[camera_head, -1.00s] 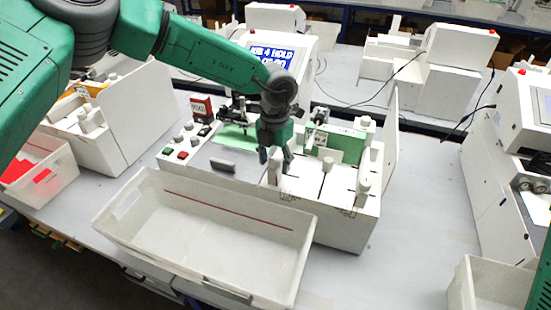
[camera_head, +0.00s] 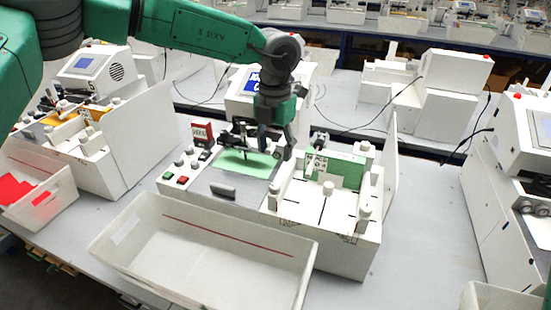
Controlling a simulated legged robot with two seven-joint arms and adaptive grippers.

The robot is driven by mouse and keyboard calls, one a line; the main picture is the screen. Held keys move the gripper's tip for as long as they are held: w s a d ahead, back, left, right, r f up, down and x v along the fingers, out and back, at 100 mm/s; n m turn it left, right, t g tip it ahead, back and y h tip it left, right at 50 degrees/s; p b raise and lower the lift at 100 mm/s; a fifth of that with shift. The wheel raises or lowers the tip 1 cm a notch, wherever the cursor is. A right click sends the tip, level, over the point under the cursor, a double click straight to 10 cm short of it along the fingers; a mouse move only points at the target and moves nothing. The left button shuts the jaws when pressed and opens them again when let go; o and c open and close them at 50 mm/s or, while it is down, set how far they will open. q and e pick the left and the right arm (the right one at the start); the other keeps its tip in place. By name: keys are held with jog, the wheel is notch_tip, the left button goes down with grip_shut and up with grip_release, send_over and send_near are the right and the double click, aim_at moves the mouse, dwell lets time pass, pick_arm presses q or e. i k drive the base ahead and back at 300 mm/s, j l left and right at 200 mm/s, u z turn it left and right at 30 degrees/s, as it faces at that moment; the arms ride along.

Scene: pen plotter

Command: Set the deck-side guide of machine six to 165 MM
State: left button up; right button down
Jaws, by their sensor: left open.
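The machine (camera_head: 325,245) in the middle is a white unit with a slotted deck (camera_head: 312,200) on its right half. Several white knobs stand on the deck, among them one at its left edge (camera_head: 273,197), one near the middle (camera_head: 328,188) and one at the front right (camera_head: 363,213). A green plate (camera_head: 347,172) stands at the deck's back. Scale marks on the front edge are too small to read. My left gripper (camera_head: 275,152) points down, open and empty, above the area between the green sheet (camera_head: 248,162) and the deck. My right gripper is not in view.
A large white bin (camera_head: 205,250) stands in front of the machine. A control panel with buttons (camera_head: 181,179) and a red sign (camera_head: 202,134) are at its left. A screen (camera_head: 255,85) is partly behind my arm. A tall white panel (camera_head: 391,165) stands at the right.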

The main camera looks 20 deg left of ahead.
aim_at(284, 179)
jog(key=k, duration=1)
